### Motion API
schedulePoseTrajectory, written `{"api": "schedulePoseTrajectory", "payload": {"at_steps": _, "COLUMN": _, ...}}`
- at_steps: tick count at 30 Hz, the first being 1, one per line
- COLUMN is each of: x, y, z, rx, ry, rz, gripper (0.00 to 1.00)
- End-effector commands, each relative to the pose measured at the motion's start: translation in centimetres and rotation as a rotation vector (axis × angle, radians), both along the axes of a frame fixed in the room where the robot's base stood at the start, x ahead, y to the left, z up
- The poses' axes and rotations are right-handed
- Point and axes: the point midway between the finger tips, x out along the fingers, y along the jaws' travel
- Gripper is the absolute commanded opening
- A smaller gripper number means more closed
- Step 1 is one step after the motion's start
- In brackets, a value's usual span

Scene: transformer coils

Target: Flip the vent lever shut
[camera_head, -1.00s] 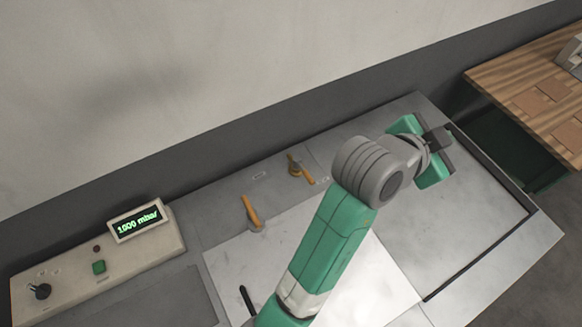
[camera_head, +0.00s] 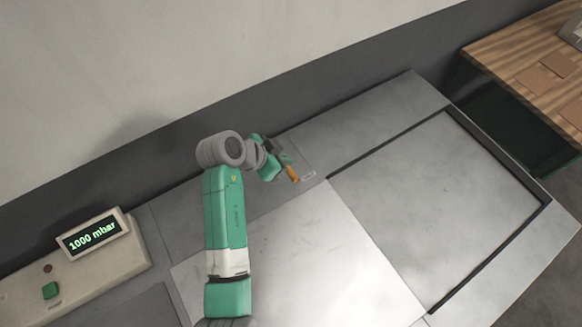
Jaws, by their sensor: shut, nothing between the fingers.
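An orange lever (camera_head: 292,174) shows in the head view beside a small label on the grey worktop. It is partly hidden by my gripper (camera_head: 278,155), which is shut and empty right over it. I cannot tell whether the fingers touch the lever. The other orange lever, seen earlier to its left, is hidden behind my arm. The label is too small to read, so I cannot tell which lever is the vent lever.
A control box with a display (camera_head: 92,235) reading 1000 mbar and a green button (camera_head: 50,291) stands at left. A light metal plate (camera_head: 320,250) lies in front, with a large framed panel (camera_head: 440,210) at right. A wooden table (camera_head: 525,65) stands far right.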

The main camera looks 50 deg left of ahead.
Motion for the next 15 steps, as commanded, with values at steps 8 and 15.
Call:
{"api": "schedulePoseTrajectory", "payload": {"at_steps": 8, "x": 2.5, "y": -0.5, "z": -2.8, "rx": -0.001, "ry": 0.000, "rz": -0.003, "gripper": 0.00}}
{"api": "schedulePoseTrajectory", "payload": {"at_steps": 15, "x": 6.0, "y": -1.2, "z": -6.7, "rx": -0.001, "ry": 0.000, "rz": -0.001, "gripper": 0.00}}
